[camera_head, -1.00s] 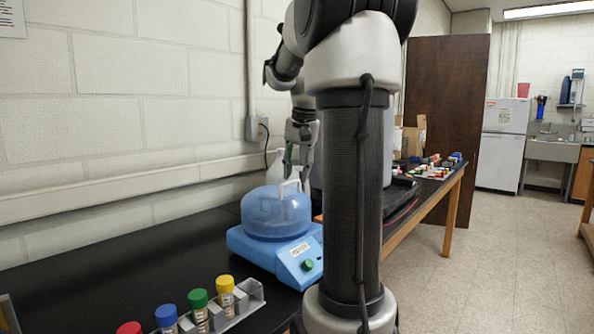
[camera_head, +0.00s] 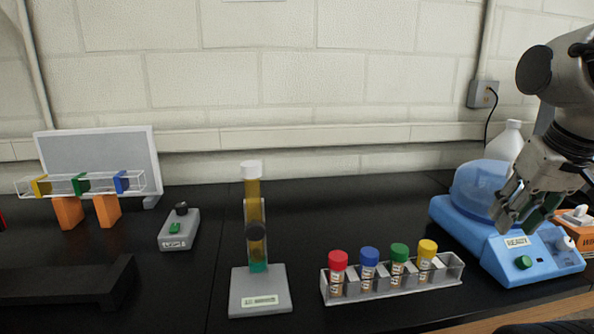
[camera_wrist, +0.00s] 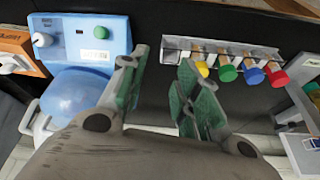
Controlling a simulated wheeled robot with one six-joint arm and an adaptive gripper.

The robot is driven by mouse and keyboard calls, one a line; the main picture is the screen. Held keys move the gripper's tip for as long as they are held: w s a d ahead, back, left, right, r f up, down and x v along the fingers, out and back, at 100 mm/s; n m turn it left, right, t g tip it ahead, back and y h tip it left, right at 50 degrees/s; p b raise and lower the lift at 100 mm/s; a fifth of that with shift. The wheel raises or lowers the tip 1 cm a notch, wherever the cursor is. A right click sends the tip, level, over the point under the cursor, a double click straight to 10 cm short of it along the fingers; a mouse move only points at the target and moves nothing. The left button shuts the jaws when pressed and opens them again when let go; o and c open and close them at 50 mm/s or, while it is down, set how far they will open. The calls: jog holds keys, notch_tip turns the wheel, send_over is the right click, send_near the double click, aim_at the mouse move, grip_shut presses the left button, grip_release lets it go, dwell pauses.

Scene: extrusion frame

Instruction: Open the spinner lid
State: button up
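The blue spinner (camera_head: 457,219) stands at the right of the bench in the head view, with a translucent blue dome lid (camera_head: 476,186). I cannot tell whether the lid sits fully down. The spinner's panel (camera_wrist: 98,28) is at the top left of the wrist view, with the lid (camera_wrist: 72,97) below it. A pale curved piece (camera_wrist: 32,118) shows beside the lid. My gripper (camera_head: 525,212) is in front of the spinner in the head view and hides part of the lid. In the wrist view my gripper (camera_wrist: 160,92) has its green-padded fingers apart with nothing between them.
A clear rack (camera_head: 395,290) with red, blue, green and yellow capped tubes stands left of the spinner. Further left are a stand (camera_head: 260,290) with an amber cylinder and a small grey device (camera_head: 179,230). A white bottle (camera_head: 508,140) stands behind the spinner.

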jog(key=w+d+r+m+g, duration=0.1)
jog(key=w+d+r+m, duration=0.5)
jog(key=w+d+m, duration=0.25)
jog(key=w+d+r+m+g, duration=0.1)
jog(key=w+d+r+m, duration=0.55)
jog(key=w+d, duration=0.25)
jog(key=f, duration=0.2)
jog(key=w+f, duration=0.1)
jog(key=f, duration=0.5)
jog(key=shift+w, duration=0.15)
jog(key=shift+r, duration=0.1)
grip_shut()
